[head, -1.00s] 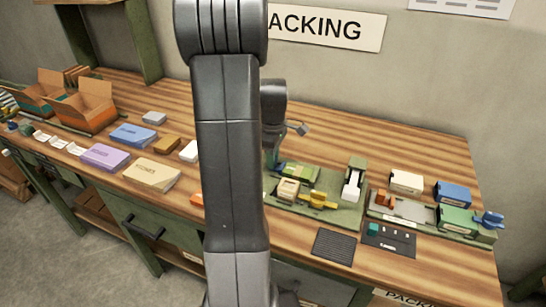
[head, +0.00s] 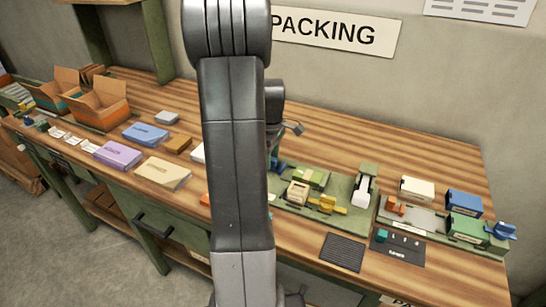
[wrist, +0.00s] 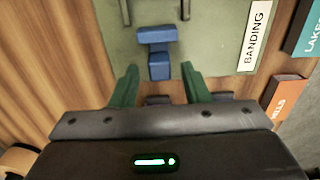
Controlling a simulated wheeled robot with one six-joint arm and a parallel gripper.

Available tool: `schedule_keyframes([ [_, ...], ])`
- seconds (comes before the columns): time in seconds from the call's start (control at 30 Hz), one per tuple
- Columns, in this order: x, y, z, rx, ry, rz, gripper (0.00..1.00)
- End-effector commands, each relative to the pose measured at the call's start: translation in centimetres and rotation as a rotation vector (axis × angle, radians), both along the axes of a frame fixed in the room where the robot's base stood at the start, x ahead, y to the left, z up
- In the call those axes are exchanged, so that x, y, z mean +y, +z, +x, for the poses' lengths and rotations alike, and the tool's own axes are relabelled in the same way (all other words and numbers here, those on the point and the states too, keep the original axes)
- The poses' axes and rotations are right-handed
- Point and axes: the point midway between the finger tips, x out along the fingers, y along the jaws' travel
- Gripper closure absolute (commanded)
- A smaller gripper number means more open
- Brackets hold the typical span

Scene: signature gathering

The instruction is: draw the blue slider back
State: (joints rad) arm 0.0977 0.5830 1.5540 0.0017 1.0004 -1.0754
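The blue slider (wrist: 158,35) shows in the wrist view as a wider bar with a narrower block below it, on a green board (wrist: 205,30) marked BANDING. My gripper (wrist: 160,70) is open. Its two green fingers stand left and right of the narrower block, with a gap on each side; I cannot tell how far above the board they are. In the head view a blue piece (head: 278,165), likely the slider, shows just right of my arm, which hides most of the gripper.
To the right on the board are a cream block (head: 298,193), a yellow piece (head: 327,204) and a white upright part (head: 361,190). Boxes and a purple pack (head: 117,154) sit left. The bench's back strip is clear.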

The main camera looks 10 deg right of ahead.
Motion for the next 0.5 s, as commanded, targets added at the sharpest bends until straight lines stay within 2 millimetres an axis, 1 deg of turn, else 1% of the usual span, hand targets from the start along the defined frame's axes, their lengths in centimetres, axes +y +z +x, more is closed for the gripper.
schedule_keyframes([
  [0.27,-0.1,0.1,-0.1,0.003,0.0,-0.001,0.58],
  [0.37,-0.1,0.9,0.0,0.001,0.0,-0.001,0.58],
  [0.47,-0.1,2.6,0.0,-0.002,0.0,-0.001,0.58],
  [0.5,-0.1,3.4,0.0,-0.002,0.0,-0.001,0.58],
])
